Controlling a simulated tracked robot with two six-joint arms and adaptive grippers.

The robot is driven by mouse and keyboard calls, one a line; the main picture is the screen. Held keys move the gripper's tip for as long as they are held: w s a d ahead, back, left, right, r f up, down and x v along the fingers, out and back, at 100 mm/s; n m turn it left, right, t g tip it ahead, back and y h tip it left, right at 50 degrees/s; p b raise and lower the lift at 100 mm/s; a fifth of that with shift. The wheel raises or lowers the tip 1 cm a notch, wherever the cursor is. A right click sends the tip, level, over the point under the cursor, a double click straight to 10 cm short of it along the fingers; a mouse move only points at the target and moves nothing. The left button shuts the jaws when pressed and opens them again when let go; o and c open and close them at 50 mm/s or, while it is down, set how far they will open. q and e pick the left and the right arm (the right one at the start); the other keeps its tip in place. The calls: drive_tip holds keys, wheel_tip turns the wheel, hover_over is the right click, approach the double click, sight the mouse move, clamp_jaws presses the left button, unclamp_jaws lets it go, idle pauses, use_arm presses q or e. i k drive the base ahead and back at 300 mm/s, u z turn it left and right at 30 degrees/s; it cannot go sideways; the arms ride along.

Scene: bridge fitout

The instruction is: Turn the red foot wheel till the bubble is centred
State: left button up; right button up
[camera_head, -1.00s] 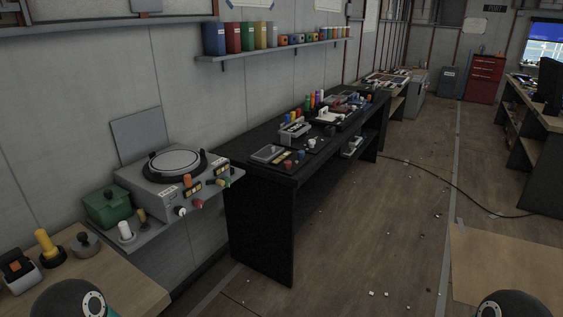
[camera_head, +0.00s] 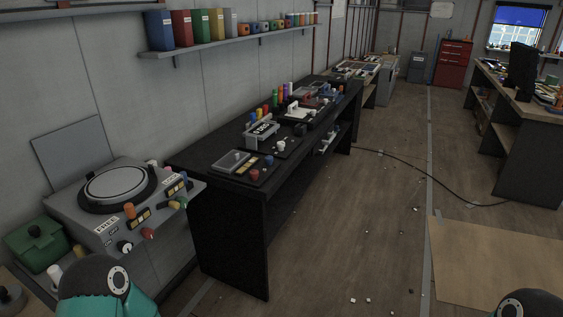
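The red knob may be the red foot wheel; I cannot tell surely. No bubble can be made out. Neither gripper shows. Only my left arm (camera_head: 108,288) at the bottom left and a bit of my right arm (camera_head: 528,305) at the bottom right are in view.
A black bench (camera_head: 235,215) with small parts and tools stands just right of the box. A green box (camera_head: 37,243) sits at its left. A shelf (camera_head: 235,40) with binders hangs above. Open floor (camera_head: 370,235) lies to the right, with a cable (camera_head: 440,190) and small scraps.

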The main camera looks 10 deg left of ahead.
sight(255, 174)
drive_tip(key=z, duration=0.2)
drive_tip(key=i, duration=1.85)
drive_tip(key=u, duration=0.3)
